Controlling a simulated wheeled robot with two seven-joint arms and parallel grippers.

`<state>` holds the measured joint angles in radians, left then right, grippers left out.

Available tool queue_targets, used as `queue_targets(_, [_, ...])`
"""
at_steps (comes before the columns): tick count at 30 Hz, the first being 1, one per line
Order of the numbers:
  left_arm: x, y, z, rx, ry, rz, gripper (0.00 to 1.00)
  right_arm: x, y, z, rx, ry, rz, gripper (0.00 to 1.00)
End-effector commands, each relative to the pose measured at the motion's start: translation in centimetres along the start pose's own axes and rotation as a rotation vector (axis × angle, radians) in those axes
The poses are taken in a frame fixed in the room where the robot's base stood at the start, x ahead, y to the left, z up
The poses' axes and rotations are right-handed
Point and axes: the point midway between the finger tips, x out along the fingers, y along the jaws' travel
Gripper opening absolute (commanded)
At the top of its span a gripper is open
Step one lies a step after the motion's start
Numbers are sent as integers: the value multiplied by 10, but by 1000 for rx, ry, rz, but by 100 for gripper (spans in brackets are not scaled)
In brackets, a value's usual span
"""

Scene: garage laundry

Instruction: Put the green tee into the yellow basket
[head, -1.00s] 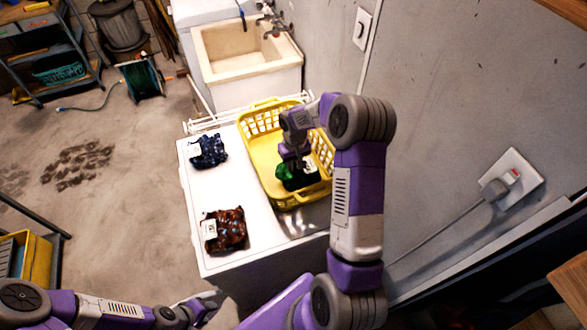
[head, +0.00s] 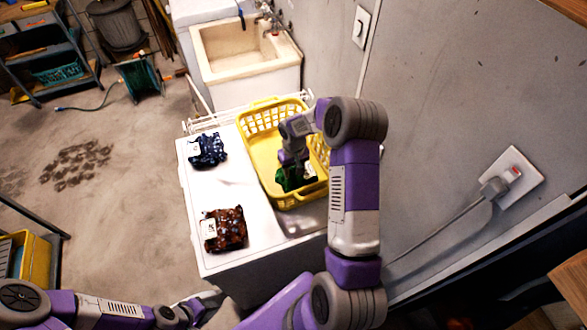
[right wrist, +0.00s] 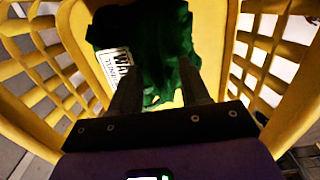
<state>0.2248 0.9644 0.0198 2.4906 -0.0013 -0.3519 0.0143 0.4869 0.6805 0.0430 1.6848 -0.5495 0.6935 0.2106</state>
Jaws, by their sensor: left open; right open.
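The yellow basket (head: 262,165) stands on the white machine top (head: 215,185). The green tee (head: 283,180) lies inside the basket at its near end, partly hidden by my right gripper. In the right wrist view the dark green tee (right wrist: 160,30) with a white printed label (right wrist: 117,64) lies on the basket floor. My right gripper (right wrist: 160,85) is inside the basket with its fingers apart, just over the tee. My left gripper (head: 205,303) is low at the picture's bottom, left of the right arm; its fingers are hard to make out.
A blue patterned garment (head: 208,150) and a brown-red patterned garment (head: 224,230) lie on the machine top left of the basket. A sink (head: 245,55) stands behind. The wall with a plug socket (head: 508,178) bounds the right side.

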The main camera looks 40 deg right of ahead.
Motion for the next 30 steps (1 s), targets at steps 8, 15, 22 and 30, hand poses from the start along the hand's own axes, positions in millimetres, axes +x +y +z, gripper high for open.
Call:
queue_targets(8, [-4, 1, 0, 0, 0, 0, 43, -13, 0, -1, 0, 4, 1, 46])
queue_targets(15, [-3, 1, 0, 0, 0, 0, 43, -64, 0, -1, 0, 6, 1, 46])
queue_targets(22, [-4, 1, 0, 0, 0, 0, 43, -107, 0, -1, 0, 5, 0, 46])
queue_targets(30, [-4, 1, 0, 0, 0, 0, 43, -124, 0, 0, 0, 0, 0, 46])
